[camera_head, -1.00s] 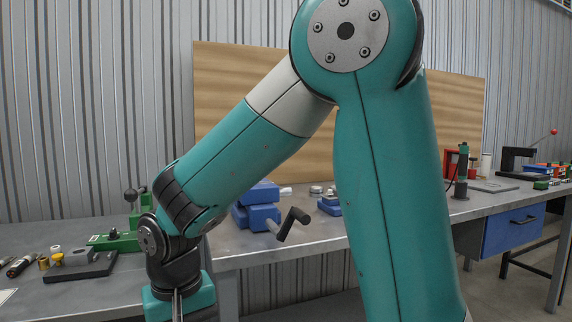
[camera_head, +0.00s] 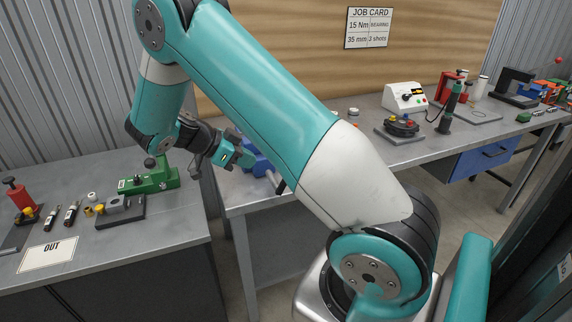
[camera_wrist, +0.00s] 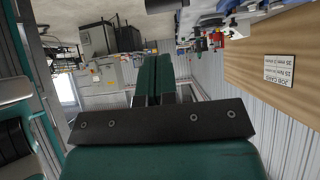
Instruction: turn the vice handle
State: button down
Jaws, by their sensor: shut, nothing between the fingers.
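The blue vice (camera_head: 262,163) stands on the middle bench in the head view, mostly hidden behind my arm. A small part of its dark handle (camera_head: 281,187) shows at the bench's front edge, beside my forearm; the rest is hidden. My gripper (camera_head: 249,160) is in front of the vice in this view, pointing right; I cannot tell whether it touches it. In the wrist view my gripper (camera_wrist: 157,72) shows its two dark green fingers closed together, with nothing between them. I cannot make out the vice handle in the wrist view.
A green fixture (camera_head: 152,180) and an OUT card (camera_head: 48,254) are on the left bench (camera_head: 170,225). A white box (camera_head: 404,97) and a round dark fixture (camera_head: 402,126) stand farther right. The job card (camera_head: 369,27) hangs on the back board. The wrist picture appears inverted.

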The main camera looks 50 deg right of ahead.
jog(key=p+x, duration=0.5)
jog(key=x, duration=0.8)
jog(key=shift+d+f+p, duration=0.25)
jog(key=shift+p, duration=0.15)
